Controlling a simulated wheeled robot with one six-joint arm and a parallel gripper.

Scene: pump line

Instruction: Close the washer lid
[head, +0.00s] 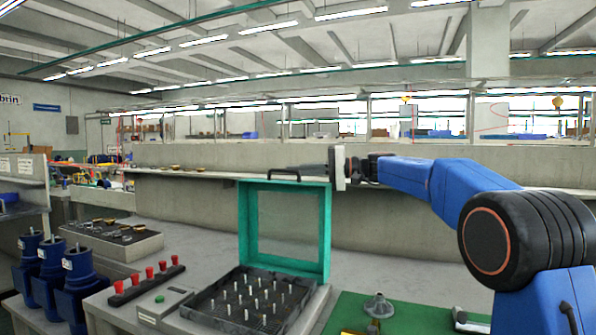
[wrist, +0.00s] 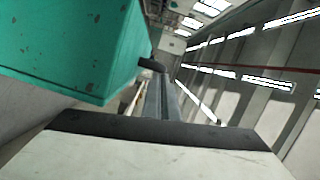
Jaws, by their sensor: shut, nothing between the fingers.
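The washer lid (head: 327,232) is a green frame with a grey panel and a black handle (head: 283,174) on its top edge. It stands upright, open, at the back of the washer (head: 262,322). The washer's dark basket holds several upright pins. My gripper (head: 318,170) is shut and empty, level with the lid's top right corner and pointing left. Whether it touches the lid I cannot tell.
A control box with a green button (head: 160,298) and a rack of red-topped parts (head: 148,275) stand left of the washer. Blue pumps (head: 75,270) are further left. A green mat (head: 400,312) with a grey metal part (head: 379,306) lies to the right. A low wall runs behind.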

